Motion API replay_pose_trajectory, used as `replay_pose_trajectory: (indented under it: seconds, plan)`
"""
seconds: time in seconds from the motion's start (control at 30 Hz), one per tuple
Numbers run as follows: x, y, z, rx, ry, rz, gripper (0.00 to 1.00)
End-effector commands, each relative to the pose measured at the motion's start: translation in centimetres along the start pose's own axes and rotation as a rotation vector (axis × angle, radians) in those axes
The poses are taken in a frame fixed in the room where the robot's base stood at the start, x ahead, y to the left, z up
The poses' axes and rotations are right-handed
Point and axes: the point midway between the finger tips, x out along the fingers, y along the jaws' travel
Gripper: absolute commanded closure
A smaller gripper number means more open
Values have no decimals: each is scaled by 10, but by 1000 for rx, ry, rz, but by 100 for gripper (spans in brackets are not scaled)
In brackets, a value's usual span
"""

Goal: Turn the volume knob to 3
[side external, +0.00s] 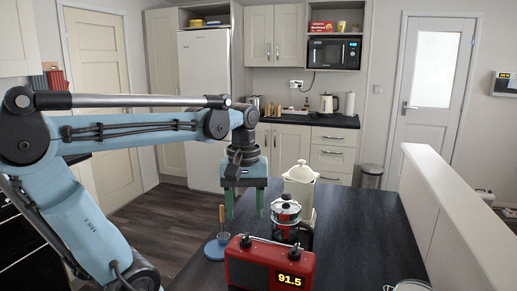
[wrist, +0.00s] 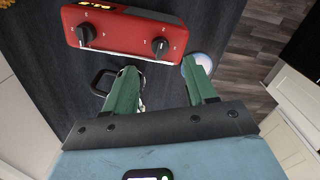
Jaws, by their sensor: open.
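A red radio (side external: 235,270) stands on the dark table near the front in the side view, its display reading 91.5. In the wrist view the radio (wrist: 122,27) lies at the top, with two black knobs on its face, a left knob (wrist: 86,34) and a right knob (wrist: 160,47). Small marks ring both, too small to read, and I cannot tell which is the volume knob. My gripper (side external: 245,211) points down above the table, behind the radio. Its green fingers are apart and empty. In the wrist view the gripper (wrist: 159,71) has its fingertips just below the right knob, apart from it.
A glass-and-metal coffee press (side external: 286,220) stands close behind the radio, near my fingers. A cream canister (side external: 300,182) is behind it. A blue coaster (side external: 213,251) with a small upright item sits left of the radio. The table's right side (side external: 370,225) is mostly clear.

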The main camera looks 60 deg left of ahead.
Motion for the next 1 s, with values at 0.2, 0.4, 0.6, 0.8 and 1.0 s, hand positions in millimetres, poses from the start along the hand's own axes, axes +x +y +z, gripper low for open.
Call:
replay_pose_trajectory:
  seconds: [0.2,0.4,0.6,0.8,1.0]
  plan:
    - [32,0,0,0,2,0,44]
    - [55,0,-1,-1,3,-1,44]
    - [68,0,0,-1,3,-1,44]
    - [71,0,0,-1,3,-1,44]
    - [71,0,0,-1,3,-1,49]
